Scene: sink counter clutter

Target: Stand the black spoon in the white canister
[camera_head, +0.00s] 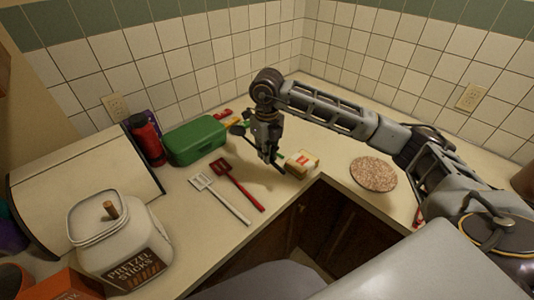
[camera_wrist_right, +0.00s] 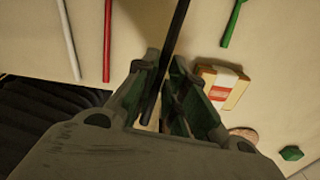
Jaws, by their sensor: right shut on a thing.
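The black spoon (camera_wrist_right: 178,28) is a thin dark rod between the fingers of my right gripper (camera_wrist_right: 158,92) in the wrist view. In the head view my right gripper (camera_head: 268,155) points down over the back counter, shut on the spoon. A dark rounded end (camera_head: 237,130), apparently the spoon's bowl, shows to its left. The white canister (camera_head: 92,258), labelled "PRETZEL STICKS", stands upright at the front left with its square top open. A brown stick-like thing shows in its mouth. The gripper is well to the right of and behind the canister. My left gripper is out of view.
A white slotted turner (camera_head: 220,198) and a red one (camera_head: 237,184) lie between gripper and canister. A green box (camera_head: 195,140), red bottle (camera_head: 146,140) and bread bin (camera_head: 70,180) stand behind. A small carton (camera_head: 302,163) and speckled round mat (camera_head: 373,174) lie right.

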